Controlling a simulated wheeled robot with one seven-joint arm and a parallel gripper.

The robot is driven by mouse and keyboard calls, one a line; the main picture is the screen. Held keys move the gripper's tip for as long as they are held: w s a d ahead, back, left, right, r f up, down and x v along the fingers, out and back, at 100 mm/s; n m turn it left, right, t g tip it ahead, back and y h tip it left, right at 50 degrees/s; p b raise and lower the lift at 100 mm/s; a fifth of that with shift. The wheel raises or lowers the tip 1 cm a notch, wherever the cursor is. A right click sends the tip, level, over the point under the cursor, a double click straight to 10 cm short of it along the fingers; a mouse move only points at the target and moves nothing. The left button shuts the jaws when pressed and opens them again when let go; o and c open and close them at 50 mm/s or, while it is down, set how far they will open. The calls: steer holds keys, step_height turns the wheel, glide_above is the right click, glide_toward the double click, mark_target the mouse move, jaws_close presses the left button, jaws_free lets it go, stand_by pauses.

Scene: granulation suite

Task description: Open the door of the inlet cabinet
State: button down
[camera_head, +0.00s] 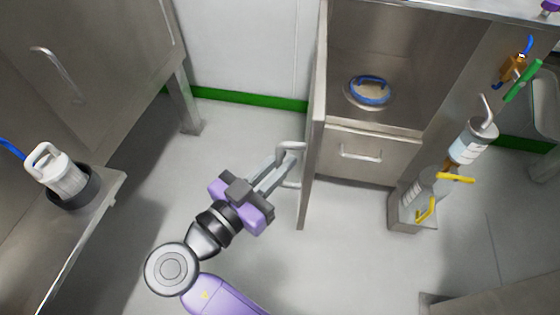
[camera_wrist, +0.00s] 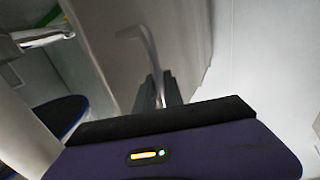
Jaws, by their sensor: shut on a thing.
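The inlet cabinet (camera_head: 385,50) stands at the upper right in the head view. Its steel door (camera_head: 312,130) is swung out and seen nearly edge-on, so the inside shows. My gripper (camera_head: 284,160) is at the left of the door, with its fingers shut on the door's handle (camera_head: 293,147). In the wrist view the handle (camera_wrist: 135,33) rises from between the dark fingers (camera_wrist: 160,92), beside the door's grey face (camera_wrist: 185,35). Inside the cabinet sits a round port with a blue ring handle (camera_head: 370,88).
A drawer front with a handle (camera_head: 360,153) is below the open compartment. Valves and a grey canister (camera_head: 472,140) are at the right. A steel bench (camera_head: 85,215) with a white-capped fitting (camera_head: 62,175) is at the left. The floor (camera_head: 160,180) between is clear.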

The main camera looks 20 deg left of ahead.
steer(key=c, duration=1.5)
jaws_free()
steer(key=shift+s+r, duration=0.1)
steer(key=shift+r, duration=0.1)
steer(key=shift+o, duration=0.2)
steer(key=shift+f, duration=0.1)
steer(key=p+v, duration=0.2)
steer(key=v, duration=0.5)
steer(key=shift+s, duration=0.3)
steer(key=shift+a, duration=0.1)
